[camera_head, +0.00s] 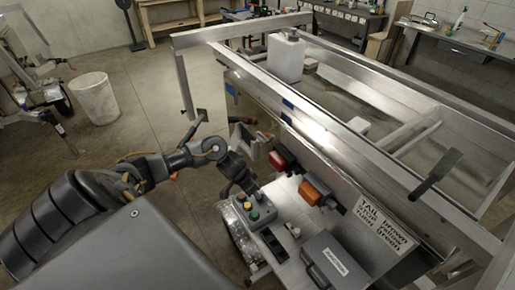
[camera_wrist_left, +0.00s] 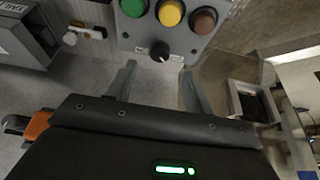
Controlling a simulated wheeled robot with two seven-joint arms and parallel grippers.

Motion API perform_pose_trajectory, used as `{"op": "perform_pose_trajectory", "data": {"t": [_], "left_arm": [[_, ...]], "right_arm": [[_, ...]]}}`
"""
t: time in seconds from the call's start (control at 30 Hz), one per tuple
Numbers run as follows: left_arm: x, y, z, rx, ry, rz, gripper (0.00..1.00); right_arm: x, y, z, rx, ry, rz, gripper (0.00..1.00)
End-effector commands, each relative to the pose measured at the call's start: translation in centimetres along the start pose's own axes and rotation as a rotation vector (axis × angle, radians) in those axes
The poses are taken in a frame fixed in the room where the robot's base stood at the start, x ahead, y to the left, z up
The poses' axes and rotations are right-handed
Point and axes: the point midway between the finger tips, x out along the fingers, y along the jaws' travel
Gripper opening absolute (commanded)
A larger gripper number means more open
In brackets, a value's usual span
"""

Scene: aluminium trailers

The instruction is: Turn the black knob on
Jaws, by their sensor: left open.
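The black knob (camera_wrist_left: 160,51) sits on the face of a grey control box (camera_wrist_left: 190,45), below the row of buttons, with a light pointer mark on it. My left gripper (camera_wrist_left: 158,74) is open and empty. In the left wrist view its two fingers point toward the box, with the knob framed between and just beyond the tips. I see no contact. In the head view, my left gripper (camera_head: 247,188) is above the control box (camera_head: 263,220), and I cannot clearly make out the knob there. My right gripper is out of view.
Green (camera_wrist_left: 134,6), yellow (camera_wrist_left: 170,12) and brown-red (camera_wrist_left: 203,20) buttons sit close to the knob. A grey case (camera_head: 335,262) lies on the bench. Red (camera_head: 281,158) and orange (camera_head: 315,190) lamps and the aluminium trailer frame (camera_head: 330,125) stand near my arm.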

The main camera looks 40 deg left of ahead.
Motion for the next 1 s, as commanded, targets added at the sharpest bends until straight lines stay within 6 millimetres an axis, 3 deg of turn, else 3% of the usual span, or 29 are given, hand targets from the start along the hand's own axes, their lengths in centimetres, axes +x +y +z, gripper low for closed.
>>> {"op": "perform_pose_trajectory", "data": {"t": [0.1,0.3,0.77,1.0], "left_arm": [[2.4,0.0,0.1,-0.004,-0.001,0.0,0.52],[5.2,0.0,0.0,-0.002,0.0,0.0,0.52],[6.3,0.0,0.0,0.002,0.001,-0.002,0.52],[6.3,0.0,0.0,0.001,0.001,-0.002,0.2]], "right_arm": [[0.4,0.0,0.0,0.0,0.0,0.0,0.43],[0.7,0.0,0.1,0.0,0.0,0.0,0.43],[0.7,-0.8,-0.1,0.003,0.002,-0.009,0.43],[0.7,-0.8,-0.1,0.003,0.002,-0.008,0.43]]}}
